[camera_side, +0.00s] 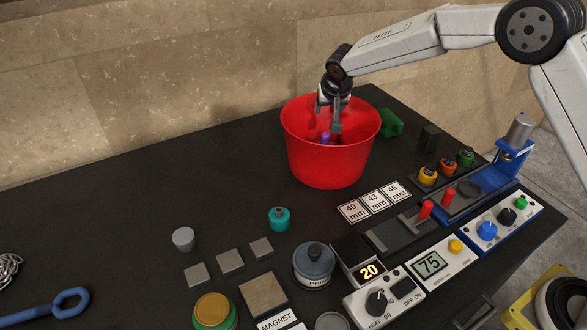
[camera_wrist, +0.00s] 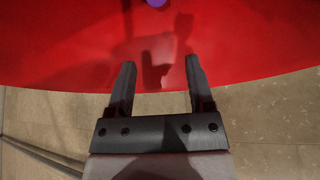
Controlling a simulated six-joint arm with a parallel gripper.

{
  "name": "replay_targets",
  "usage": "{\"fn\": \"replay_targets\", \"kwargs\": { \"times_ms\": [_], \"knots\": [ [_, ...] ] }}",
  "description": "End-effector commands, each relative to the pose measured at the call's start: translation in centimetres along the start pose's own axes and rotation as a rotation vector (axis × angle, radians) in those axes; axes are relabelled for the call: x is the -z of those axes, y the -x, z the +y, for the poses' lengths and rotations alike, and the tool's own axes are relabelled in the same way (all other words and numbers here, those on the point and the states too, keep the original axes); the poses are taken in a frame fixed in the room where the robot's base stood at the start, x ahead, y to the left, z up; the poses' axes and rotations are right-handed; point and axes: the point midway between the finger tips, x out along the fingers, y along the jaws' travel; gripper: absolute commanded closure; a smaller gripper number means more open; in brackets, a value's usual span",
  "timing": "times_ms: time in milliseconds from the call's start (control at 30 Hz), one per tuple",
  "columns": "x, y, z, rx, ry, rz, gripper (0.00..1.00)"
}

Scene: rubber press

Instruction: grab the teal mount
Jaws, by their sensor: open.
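The teal mount (camera_side: 279,218) is a small rounded piece with a dark knob-like top. It stands upright on the black table in the side view, left of and nearer than the red bucket. It does not show in the wrist view. My gripper (camera_side: 329,115) is over and partly inside the mouth of the red bucket (camera_side: 327,160), well away from the teal mount. In the wrist view my gripper (camera_wrist: 158,75) has its two fingers apart with nothing between them. The red bucket wall (camera_wrist: 60,55) lies beyond the fingertips. A purple object (camera_wrist: 156,2) shows at the top edge.
A grey cylinder (camera_side: 183,240) and several grey square plates (camera_side: 230,262) lie near the teal mount. Label cards (camera_side: 375,202) and the blue press (camera_side: 514,145) are further right. The left-middle table is clear.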

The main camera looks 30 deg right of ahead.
Motion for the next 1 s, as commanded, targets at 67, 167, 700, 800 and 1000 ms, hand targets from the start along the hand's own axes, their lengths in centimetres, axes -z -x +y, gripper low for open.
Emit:
{"fn": "replay_targets", "kwargs": {
  "times_ms": [67, 167, 700, 800, 1000],
  "knots": [
    [0.0, 0.0, 0.0, 0.0, 0.0, 0.0, 0.32],
    [0.0, 0.0, 0.0, 0.0, 0.0, 0.0, 0.04],
    [1.9, 3.2, 0.0, 0.002, -0.001, 0.004, 0.0],
    [3.2, 5.5, 0.0, 0.003, -0.002, 0.005, 0.0],
    [5.6, 9.7, 0.0, 0.003, -0.001, 0.005, 0.0]
  ]
}}
